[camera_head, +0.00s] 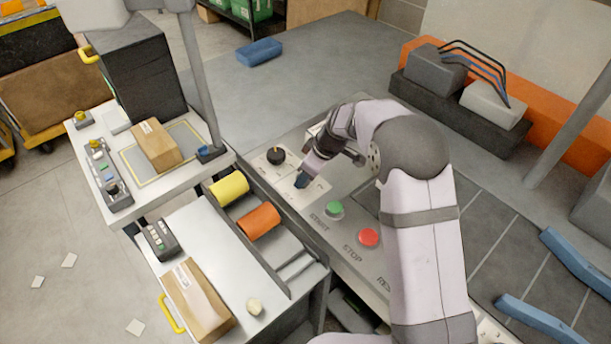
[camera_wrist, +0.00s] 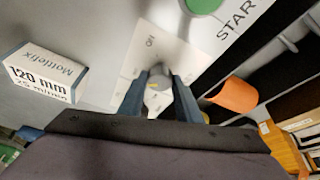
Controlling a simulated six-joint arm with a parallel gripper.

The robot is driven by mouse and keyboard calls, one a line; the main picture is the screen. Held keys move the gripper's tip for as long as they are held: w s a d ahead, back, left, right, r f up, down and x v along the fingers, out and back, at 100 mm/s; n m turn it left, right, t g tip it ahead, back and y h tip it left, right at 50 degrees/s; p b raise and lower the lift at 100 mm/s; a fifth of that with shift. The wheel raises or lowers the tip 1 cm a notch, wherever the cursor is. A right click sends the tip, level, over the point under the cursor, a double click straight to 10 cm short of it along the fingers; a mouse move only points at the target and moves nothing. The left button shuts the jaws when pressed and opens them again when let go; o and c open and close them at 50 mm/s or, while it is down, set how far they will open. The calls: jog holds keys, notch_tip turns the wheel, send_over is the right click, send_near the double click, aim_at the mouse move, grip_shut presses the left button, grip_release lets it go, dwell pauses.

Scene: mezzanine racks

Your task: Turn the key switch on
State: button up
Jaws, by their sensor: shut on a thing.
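The small lettering on the plate is too small to read in the head view, so I cannot tell the switch's position.
A black knob (camera_head: 276,155) sits just left of my gripper. The green START button (camera_head: 334,208) and red STOP button (camera_head: 368,237) lie nearer on the panel. A yellow roll (camera_head: 229,187) and an orange roll (camera_head: 259,221) lie to the left. A labelled Mottlefix box (camera_wrist: 46,76) shows in the wrist view.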

jog(key=m, duration=0.2)
jog(key=shift+s+a+r+m+t+h, duration=0.1)
jog(key=shift+m+t+h, duration=0.2)
jog(key=shift+t, duration=0.1)
jog(key=shift+a+r+m+t+h+p, duration=0.1)
jog(key=shift+m+t+h+p, duration=0.25)
jog(key=shift+m+p, duration=0.65)
jog(key=m+h, duration=0.1)
jog(key=m, duration=0.2)
jog(key=shift+a+t, duration=0.1)
jog(key=shift+t, duration=0.15)
jog(key=shift+a+f+m+h+b, duration=0.1)
jog(key=shift+f+m+h+b, duration=0.15)
jog(key=shift+m+b, duration=0.25)
jog(key=shift+f+m+h+b, duration=0.1)
jog(key=shift+m+h+b, duration=0.1)
jog(key=shift+m+b, duration=0.3)
jog(key=m+h+b, duration=0.1)
jog(key=m+b, duration=0.1)
jog(key=b, duration=0.1)
jog(key=shift+f+m, duration=0.1)
jog(key=shift+m, duration=0.3)
jog(key=shift+a+r+m+h+b, duration=0.15)
jog(key=shift+m+h+b, duration=0.25)
jog(key=shift+m+b, duration=0.5)
jog(key=shift+d+r+m+h+b, duration=0.1)
jog(key=shift+m+h+b, duration=0.3)
jog(key=shift+m+b, duration=0.5)
jog(key=shift+m, duration=0.3)
